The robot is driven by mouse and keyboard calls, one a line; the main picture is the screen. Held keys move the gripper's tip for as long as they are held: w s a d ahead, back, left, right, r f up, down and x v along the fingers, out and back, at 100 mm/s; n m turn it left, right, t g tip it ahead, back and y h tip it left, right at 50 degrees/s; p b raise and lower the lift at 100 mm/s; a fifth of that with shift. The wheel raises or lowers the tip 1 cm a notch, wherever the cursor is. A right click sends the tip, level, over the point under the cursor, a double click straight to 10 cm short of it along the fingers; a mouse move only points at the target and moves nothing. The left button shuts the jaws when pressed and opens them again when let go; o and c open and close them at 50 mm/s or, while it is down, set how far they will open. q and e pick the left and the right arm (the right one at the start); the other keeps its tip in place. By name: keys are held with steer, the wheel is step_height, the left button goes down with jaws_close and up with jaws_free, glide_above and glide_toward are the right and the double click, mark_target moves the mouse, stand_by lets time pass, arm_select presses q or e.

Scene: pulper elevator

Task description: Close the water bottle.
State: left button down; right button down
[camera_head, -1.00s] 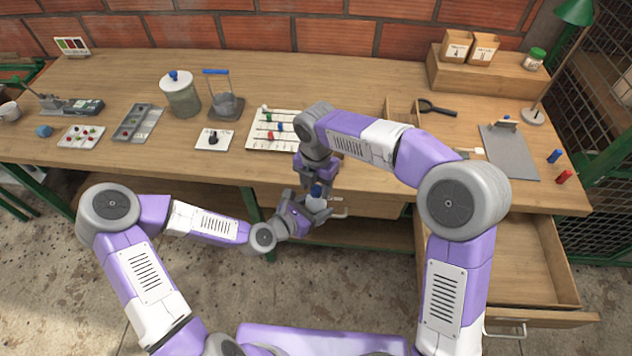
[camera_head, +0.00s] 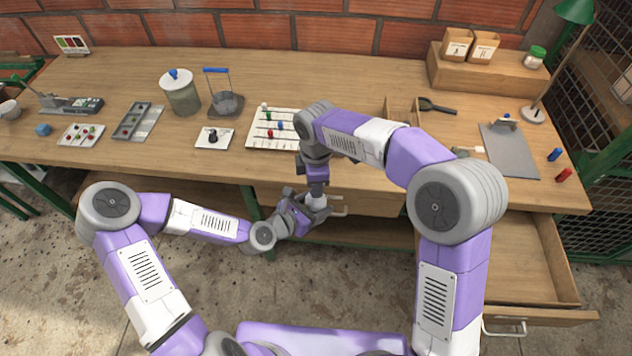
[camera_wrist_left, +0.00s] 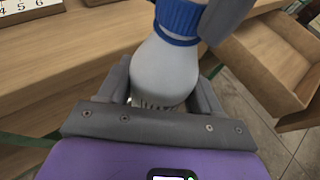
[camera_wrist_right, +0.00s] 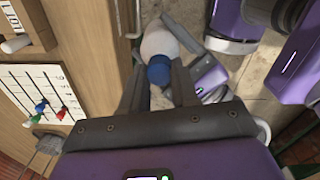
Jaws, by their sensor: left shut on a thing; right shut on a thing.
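The white water bottle (camera_head: 317,199) is held in front of the table's front edge. My left gripper (camera_head: 310,207) is shut on its body; the left wrist view shows the bottle body (camera_wrist_left: 163,72) between the fingers. A blue cap (camera_wrist_left: 178,20) sits at the bottle's neck in that view. My right gripper (camera_head: 318,186) is above the bottle and shut on the blue cap, with one finger beside it in the left wrist view. The right wrist view shows the cap (camera_wrist_right: 158,69) between the fingertips, against the bottle (camera_wrist_right: 160,43). Whether the cap is fully seated cannot be told.
The wooden workbench (camera_head: 330,80) lies just beyond both grippers. A numbered board with coloured pegs (camera_head: 272,129) lies near its front edge. An open drawer (camera_head: 545,260) juts out at the right. A closed drawer (camera_head: 365,204) is close behind the bottle.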

steer(key=m, duration=0.6)
steer(key=shift+m, duration=0.3)
steer(key=m, duration=1.6)
steer(key=shift+f+m, duration=0.1)
steer(key=shift+m, duration=0.2)
steer(key=c, duration=0.8)
jaws_free()
step_height(320, 180, up, 12)
steer(key=shift+r, duration=0.1)
